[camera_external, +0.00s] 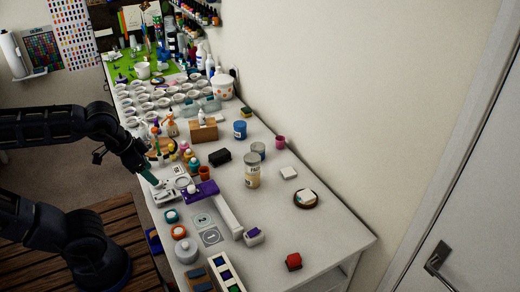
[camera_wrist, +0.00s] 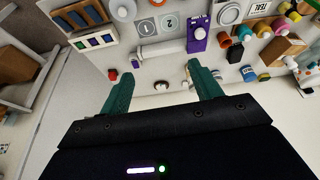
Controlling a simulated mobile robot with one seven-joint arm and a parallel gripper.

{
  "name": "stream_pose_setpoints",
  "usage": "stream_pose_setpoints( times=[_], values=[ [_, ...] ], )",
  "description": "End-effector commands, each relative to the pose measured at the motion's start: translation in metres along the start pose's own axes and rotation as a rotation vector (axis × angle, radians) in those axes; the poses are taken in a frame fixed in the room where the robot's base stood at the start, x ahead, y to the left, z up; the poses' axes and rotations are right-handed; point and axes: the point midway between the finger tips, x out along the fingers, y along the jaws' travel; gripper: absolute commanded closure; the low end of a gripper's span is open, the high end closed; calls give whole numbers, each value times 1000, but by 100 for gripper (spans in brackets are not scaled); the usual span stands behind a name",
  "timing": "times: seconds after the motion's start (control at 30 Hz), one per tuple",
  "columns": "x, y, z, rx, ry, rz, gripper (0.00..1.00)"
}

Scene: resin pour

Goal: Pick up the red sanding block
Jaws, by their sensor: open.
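The red sanding block (camera_external: 293,261) sits on the white table near its front right corner in the external view. It also shows small in the wrist view (camera_wrist: 112,74), just left of the left fingertip and well beyond it in depth. My gripper (camera_external: 149,177) is at the table's left edge in the external view, far to the left of the block. In the wrist view its two teal fingers (camera_wrist: 160,70) are spread wide apart with nothing held between them.
A white-and-purple tool (camera_external: 228,213), a lidded jar (camera_external: 186,250) and a slotted box (camera_external: 224,272) lie between my gripper and the block. A tall can (camera_external: 252,170) stands farther back. The table around the block is clear. Many cups and bottles crowd the far end.

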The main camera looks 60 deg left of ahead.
Motion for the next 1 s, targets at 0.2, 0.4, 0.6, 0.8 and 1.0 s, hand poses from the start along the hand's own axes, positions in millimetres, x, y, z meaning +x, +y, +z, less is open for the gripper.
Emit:
stream_pose_setpoints(
  times=[0.2,0.4,0.6,0.8,1.0],
  values=[
    [20,23,-34,-119,-72,37,36],
    [45,47,-67,-248,-146,75,36],
    [76,72,-97,-382,-228,112,36],
    [111,96,-124,-521,-314,147,36],
    [149,121,-148,-665,-410,180,36]
  ],
)
